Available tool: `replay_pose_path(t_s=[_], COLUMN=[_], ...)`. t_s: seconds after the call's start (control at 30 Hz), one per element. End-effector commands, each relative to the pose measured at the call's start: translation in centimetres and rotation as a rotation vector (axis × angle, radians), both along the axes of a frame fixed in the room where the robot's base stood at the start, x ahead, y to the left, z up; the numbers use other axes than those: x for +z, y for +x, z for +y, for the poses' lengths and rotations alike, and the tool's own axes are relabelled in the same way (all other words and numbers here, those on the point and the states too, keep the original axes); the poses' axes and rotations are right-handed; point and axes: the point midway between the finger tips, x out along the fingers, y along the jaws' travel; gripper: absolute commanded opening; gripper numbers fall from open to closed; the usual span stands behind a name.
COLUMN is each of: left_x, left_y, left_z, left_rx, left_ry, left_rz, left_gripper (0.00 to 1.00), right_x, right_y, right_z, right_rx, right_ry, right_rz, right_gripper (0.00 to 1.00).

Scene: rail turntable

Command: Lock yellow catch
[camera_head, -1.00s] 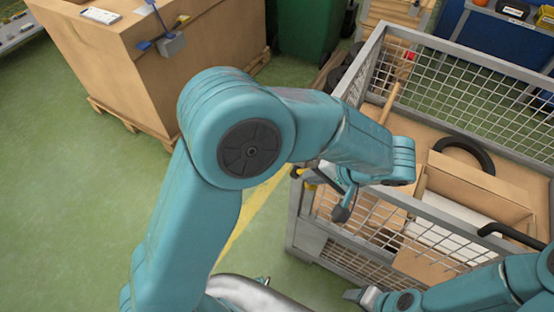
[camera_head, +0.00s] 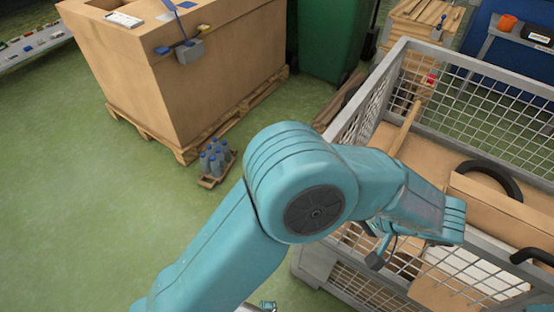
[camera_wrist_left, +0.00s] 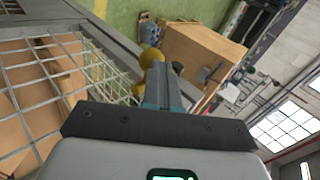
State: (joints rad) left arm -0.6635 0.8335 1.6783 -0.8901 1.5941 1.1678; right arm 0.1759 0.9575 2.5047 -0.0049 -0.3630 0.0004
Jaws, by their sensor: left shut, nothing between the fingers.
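My left gripper (camera_head: 375,262) is at the near side of the wire mesh cage (camera_head: 325,260), below my forearm. In the left wrist view the left gripper (camera_wrist_left: 157,62) shows shut, with nothing held. A yellow part (camera_wrist_left: 150,57), likely the yellow catch, shows just behind the fingertips there, beside the cage's grey frame. Its lower portion is partly covered by the fingers, and I cannot tell whether they touch or whether the catch is locked. In the head view the catch is hidden behind my left arm.
The cage holds cardboard, a black ring (camera_head: 490,178) and a wooden handle (camera_head: 408,125). A large cardboard box (camera_head: 190,85) on a pallet stands back left, with bottles (camera_head: 215,157) beside it. A green bin (camera_head: 333,40) stands behind. The green floor at left is clear.

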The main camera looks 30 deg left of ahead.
Motion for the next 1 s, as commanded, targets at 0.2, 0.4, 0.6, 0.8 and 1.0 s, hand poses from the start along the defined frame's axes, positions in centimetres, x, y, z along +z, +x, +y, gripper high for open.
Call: replay_pose_path(t_s=[0.2, 0.4, 0.6, 0.8, 1.0], left_x=[-0.8, -1.0, -1.1, -1.1, 0.1], left_y=[0.0, -0.1, -0.1, -0.1, 0.0], left_z=[-0.3, -0.5, -0.4, -0.4, -0.2], left_rx=[-0.001, -0.001, 0.0, 0.0, 0.001], left_ry=[-0.002, -0.002, -0.002, -0.002, -0.001], left_rz=[0.002, 0.005, 0.007, 0.008, 0.006], left_gripper=[0.0, 0.0, 0.0, 0.0, 0.0], right_x=[-0.6, -0.7, -0.7, -0.7, 0.1], right_y=[0.0, 0.0, 0.0, 0.0, 0.0], right_z=[0.0, 0.0, 0.0, 0.0, 0.0], right_rx=[0.0, 0.0, 0.0, 0.0, 0.0], right_ry=[0.0, 0.0, 0.0, 0.0, 0.0], right_rz=[0.0, 0.0, 0.0, 0.0, 0.0], right_gripper=[0.6, 0.6, 0.6, 0.6, 0.6])
